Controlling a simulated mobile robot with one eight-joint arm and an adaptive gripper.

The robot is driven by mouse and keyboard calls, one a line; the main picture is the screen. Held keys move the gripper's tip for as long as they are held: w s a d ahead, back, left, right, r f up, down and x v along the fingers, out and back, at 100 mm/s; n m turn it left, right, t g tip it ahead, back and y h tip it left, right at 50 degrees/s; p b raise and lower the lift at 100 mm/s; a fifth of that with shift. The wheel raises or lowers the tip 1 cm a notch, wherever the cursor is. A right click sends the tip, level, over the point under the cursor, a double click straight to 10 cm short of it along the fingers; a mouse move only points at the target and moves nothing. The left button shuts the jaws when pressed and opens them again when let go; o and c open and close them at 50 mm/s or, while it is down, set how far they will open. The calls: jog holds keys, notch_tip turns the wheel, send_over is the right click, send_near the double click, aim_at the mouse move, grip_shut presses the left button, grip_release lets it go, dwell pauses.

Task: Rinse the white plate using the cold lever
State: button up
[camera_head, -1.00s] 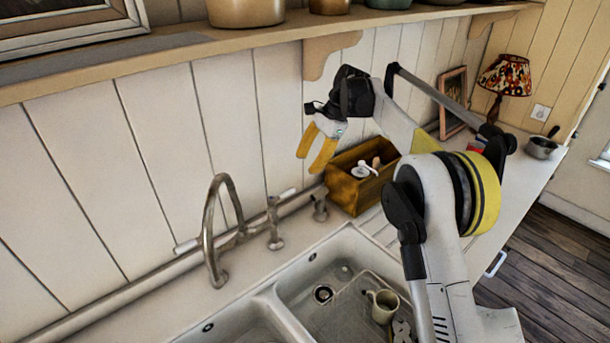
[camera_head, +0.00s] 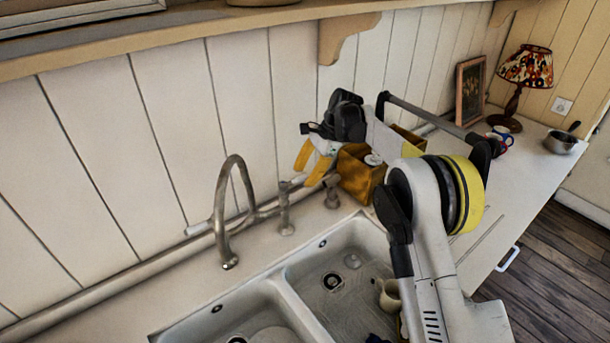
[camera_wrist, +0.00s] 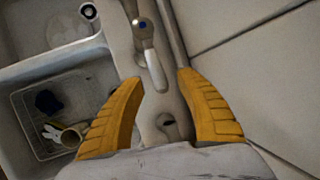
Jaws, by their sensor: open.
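The tap (camera_head: 230,205) has a tall curved spout and stands behind the double sink. The cold lever (camera_wrist: 150,62) is white, with a blue dot at its base in the wrist view. My gripper (camera_wrist: 160,82) is open and empty, and the lever's end points into the gap between its yellow fingertips. In the head view my gripper (camera_head: 308,165) is at the right end of the tap, and its fingers partly hide the lever. The white plate (camera_head: 272,336) lies in the left basin, cut off by the frame edge; it also shows in the wrist view (camera_wrist: 68,30).
The right basin holds a beige mug (camera_head: 388,294) and a dark blue item (camera_wrist: 47,101) on a rack. A wooden box (camera_head: 358,180) stands behind my gripper. The plank wall is close behind the tap, and a shelf (camera_head: 250,22) runs above.

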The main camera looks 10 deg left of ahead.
grip_shut()
jog(key=shift+s+d, duration=0.1)
jog(key=s+d+m+t+b, duration=0.2)
jog(key=s+m, duration=0.4)
jog(key=m, duration=0.3)
jog(key=shift+m+t+h+b, duration=0.35)
jog(key=shift+t+b, duration=0.25)
jog(key=shift+t, duration=0.4)
jog(key=shift+d, duration=0.1)
